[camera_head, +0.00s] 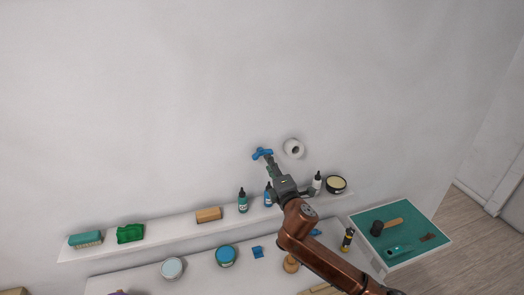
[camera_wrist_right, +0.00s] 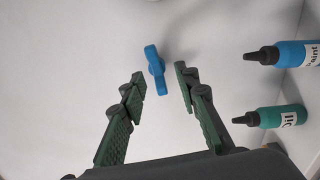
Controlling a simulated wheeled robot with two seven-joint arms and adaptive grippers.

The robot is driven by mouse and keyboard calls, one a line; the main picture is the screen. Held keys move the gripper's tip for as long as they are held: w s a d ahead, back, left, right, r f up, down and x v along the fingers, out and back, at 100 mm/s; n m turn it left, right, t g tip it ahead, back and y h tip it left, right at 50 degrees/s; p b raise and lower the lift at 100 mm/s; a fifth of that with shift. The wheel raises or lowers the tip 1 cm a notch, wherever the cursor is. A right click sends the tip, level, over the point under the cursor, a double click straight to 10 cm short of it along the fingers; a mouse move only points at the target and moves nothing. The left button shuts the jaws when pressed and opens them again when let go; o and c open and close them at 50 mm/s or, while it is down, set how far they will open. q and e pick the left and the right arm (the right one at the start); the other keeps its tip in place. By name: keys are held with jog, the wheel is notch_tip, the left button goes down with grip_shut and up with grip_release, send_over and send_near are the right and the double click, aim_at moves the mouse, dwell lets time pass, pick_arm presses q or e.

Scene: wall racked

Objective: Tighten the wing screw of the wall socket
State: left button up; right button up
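The blue wing screw (camera_head: 262,153) sits at the wall, just left of the white round wall socket (camera_head: 295,148). In the right wrist view the blue wing screw (camera_wrist_right: 155,70) stands against the pale wall, its wings running nearly up and down. My right gripper (camera_head: 268,163) reaches up to it in the head view. In the wrist view my right gripper (camera_wrist_right: 161,88) is open, with one finger on each side of the screw and a gap to both. The socket does not show in the wrist view. My left gripper is in neither view.
A green-topped tray (camera_head: 436,252) with tools is at right.

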aim_at(262, 153)
jog(key=x, duration=0.3)
jog(key=a+p+x, duration=0.1)
jog(key=x, duration=0.2)
jog(key=shift+r, duration=0.15)
jog(key=shift+w+r, duration=0.1)
jog(key=shift+r, duration=0.1)
jog(key=shift+w+f, duration=0.15)
jog(key=shift+c, duration=1.4)
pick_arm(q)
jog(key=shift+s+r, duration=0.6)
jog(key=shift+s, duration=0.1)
pick_arm(e)
grip_shut()
